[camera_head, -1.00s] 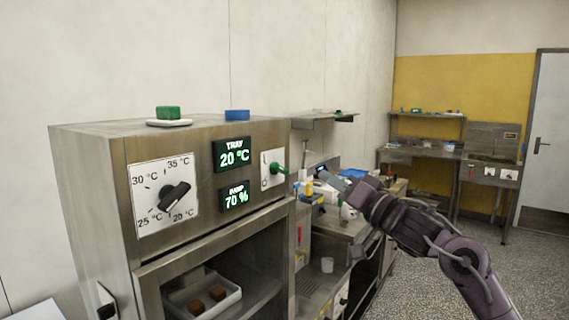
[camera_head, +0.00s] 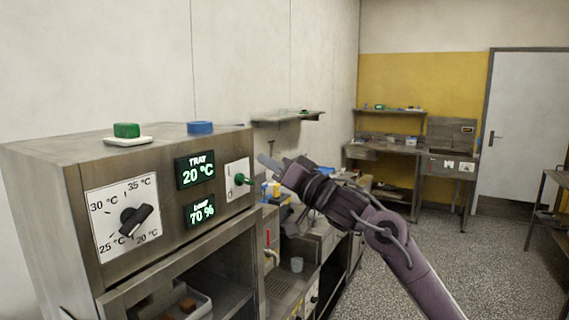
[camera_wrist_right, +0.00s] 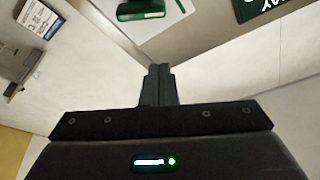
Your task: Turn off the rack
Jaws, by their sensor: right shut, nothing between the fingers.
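The rack (camera_head: 130,275) is a steel cabinet at the left of the head view. Its front has a black temperature dial (camera_head: 136,220), two lit displays reading 20 °C (camera_head: 196,171) and 70 % (camera_head: 200,212), and a green switch lever (camera_head: 243,180) on a white plate. The lever points outward to the right in the head view. In the wrist view the green lever (camera_wrist_right: 140,11) is at the top edge, apart from the fingers. My right gripper (camera_head: 266,163) is shut and empty, just right of the lever and slightly above it. My left gripper is not in view.
A wall shelf (camera_head: 287,120) is behind my right gripper. A cluttered counter stands beyond the rack. Open floor (camera_head: 400,260) lies to the right.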

